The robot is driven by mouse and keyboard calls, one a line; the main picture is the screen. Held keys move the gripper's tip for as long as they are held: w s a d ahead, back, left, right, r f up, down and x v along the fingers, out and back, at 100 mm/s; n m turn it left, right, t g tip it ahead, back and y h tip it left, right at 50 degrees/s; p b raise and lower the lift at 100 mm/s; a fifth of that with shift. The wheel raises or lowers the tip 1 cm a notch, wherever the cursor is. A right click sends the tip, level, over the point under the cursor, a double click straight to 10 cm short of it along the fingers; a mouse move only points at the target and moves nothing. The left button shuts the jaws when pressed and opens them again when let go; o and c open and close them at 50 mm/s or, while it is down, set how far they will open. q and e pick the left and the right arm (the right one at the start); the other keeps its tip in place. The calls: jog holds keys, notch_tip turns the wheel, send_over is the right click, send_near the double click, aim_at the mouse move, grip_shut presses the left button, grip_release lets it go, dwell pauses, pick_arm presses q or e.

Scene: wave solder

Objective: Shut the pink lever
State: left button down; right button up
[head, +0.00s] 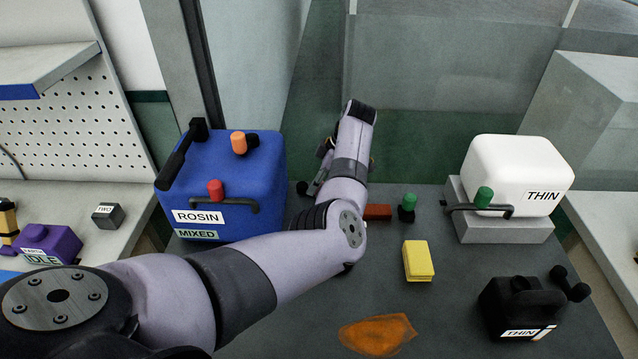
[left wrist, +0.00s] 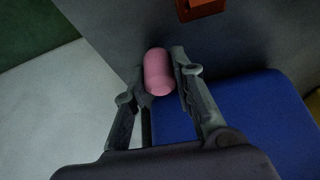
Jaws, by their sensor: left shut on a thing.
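The pink lever (left wrist: 157,70) shows in the left wrist view as a rounded pink knob between my left gripper's fingers (left wrist: 158,84). The fingers are closed on its sides. In the head view, my left gripper (head: 318,172) is partly hidden behind my own arm, close to the right side of the blue ROSIN box (head: 265,165). I cannot make out the pink lever there, and whatever it is mounted on is hidden. My right gripper is in neither view.
A red-brown block (head: 378,212) and a green knob (head: 409,201) lie beyond my arm. A yellow block (head: 418,261), an orange patch (head: 376,334), a white THIN box (head: 505,165) and a black THIN container (head: 520,305) are on the grey table. The table between them is clear.

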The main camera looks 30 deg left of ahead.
pick_arm(q)
jog(key=shift+s+r+m+p, duration=0.2)
jog(key=shift+m+p, duration=0.1)
jog(key=shift+p, duration=0.3)
jog(key=s+m+t+p, duration=0.1)
jog(key=m+p, duration=0.1)
jog(key=p, duration=0.2)
jog(key=s+m+p, duration=0.1)
jog(key=m+p, duration=0.1)
jog(key=p, duration=0.1)
jog(key=s+a+m+t+p, duration=0.1)
jog(key=m+p, duration=0.1)
jog(key=p, duration=0.2)
jog(key=shift+r+t+y+p, duration=0.15)
jog(key=shift+t+y+p, duration=0.15)
jog(key=shift+s+a+f+m+t+p, duration=0.15)
jog(key=shift+s+a+m+t+p, duration=0.1)
jog(key=shift+m+p, duration=0.5)
jog(key=shift+s+a+f+m+t+p, duration=0.15)
jog(key=shift+m+t+p, duration=0.1)
jog(key=shift+m+p, duration=0.5)
jog(key=c, duration=1.3)
grip_release()
jog(key=shift+c, duration=0.2)
